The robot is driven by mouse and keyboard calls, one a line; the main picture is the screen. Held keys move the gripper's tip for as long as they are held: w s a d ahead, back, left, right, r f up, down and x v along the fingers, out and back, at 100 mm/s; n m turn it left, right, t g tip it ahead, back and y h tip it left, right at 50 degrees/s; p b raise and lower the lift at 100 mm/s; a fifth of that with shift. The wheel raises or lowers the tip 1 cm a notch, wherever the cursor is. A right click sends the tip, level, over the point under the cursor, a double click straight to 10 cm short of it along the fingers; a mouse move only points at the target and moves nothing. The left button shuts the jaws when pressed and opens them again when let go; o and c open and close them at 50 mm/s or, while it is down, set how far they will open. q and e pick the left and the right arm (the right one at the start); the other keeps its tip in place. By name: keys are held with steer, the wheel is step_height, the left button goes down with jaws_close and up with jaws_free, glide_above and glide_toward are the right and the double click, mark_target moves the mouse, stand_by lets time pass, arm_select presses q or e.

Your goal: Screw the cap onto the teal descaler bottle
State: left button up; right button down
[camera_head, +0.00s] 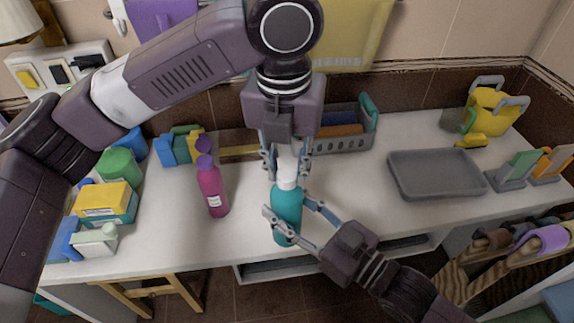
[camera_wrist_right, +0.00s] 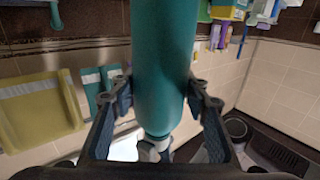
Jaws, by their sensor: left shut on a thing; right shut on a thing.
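The teal descaler bottle (camera_head: 287,212) stands about upright at the front middle of the counter, and it fills the middle of the right wrist view (camera_wrist_right: 165,70). My right gripper (camera_head: 288,206) is shut on its body, one finger on each side. My left gripper (camera_head: 286,162) points straight down above the bottle and is shut on the white cap, which is largely hidden between its fingers. White (camera_head: 287,184) shows at the bottle's top, just under those fingers; I cannot tell where neck ends and cap begins, or whether the cap is seated.
A magenta bottle (camera_head: 212,188) with a purple top stands left of the teal bottle. A grey tray (camera_head: 436,174) lies to the right, and a grey caddy (camera_head: 343,142) stands behind. Boxes, including a yellow-topped one (camera_head: 107,198), crowd the left end. The counter between bottle and tray is clear.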

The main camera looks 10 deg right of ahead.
arm_select(q)
steer(key=o, duration=0.8)
steer(key=r, duration=0.4)
steer(key=s+r, duration=0.1)
steer(key=r, duration=0.7)
steer(key=shift+s+a, duration=0.15)
